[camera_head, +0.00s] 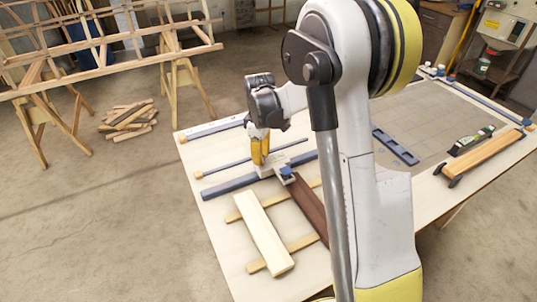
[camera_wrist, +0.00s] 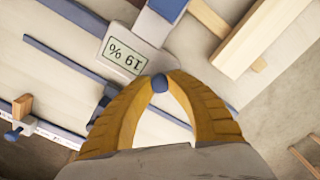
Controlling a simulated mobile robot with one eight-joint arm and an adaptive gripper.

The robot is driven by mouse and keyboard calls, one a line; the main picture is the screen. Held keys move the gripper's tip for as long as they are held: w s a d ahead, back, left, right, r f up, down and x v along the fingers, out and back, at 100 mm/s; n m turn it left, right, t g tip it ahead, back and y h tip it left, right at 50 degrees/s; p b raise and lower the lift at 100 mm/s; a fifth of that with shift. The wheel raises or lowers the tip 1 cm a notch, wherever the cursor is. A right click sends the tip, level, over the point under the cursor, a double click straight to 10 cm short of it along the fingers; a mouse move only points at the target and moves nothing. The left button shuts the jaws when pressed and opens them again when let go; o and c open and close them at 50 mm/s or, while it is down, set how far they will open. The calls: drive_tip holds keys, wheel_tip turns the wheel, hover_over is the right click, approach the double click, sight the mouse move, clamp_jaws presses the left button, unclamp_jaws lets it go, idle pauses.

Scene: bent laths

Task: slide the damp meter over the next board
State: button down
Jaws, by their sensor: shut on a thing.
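The damp meter (camera_head: 268,172) is a pale grey device with a blue part at one end. It lies by the far end of a dark brown board (camera_head: 310,207). In the wrist view its display (camera_wrist: 124,56) reads 19 %, upside down. My gripper (camera_head: 260,152) stands over the meter, with yellow fingers pointing down. In the wrist view the fingertips (camera_wrist: 159,84) close on a small blue knob beside the display.
Blue-grey bars (camera_head: 240,183) lie near the meter on the worktable (camera_head: 222,221). My arm hides the table's middle. Sawhorses (camera_head: 180,80) stand behind.

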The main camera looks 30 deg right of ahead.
drive_tip(key=a, duration=1.4)
drive_tip(key=shift+a, duration=0.15)
drive_tip(key=c, duration=1.2)
unclamp_jaws()
drive_tip(key=shift+c, duration=0.2)
wheel_tip(320, 180, up, 12)
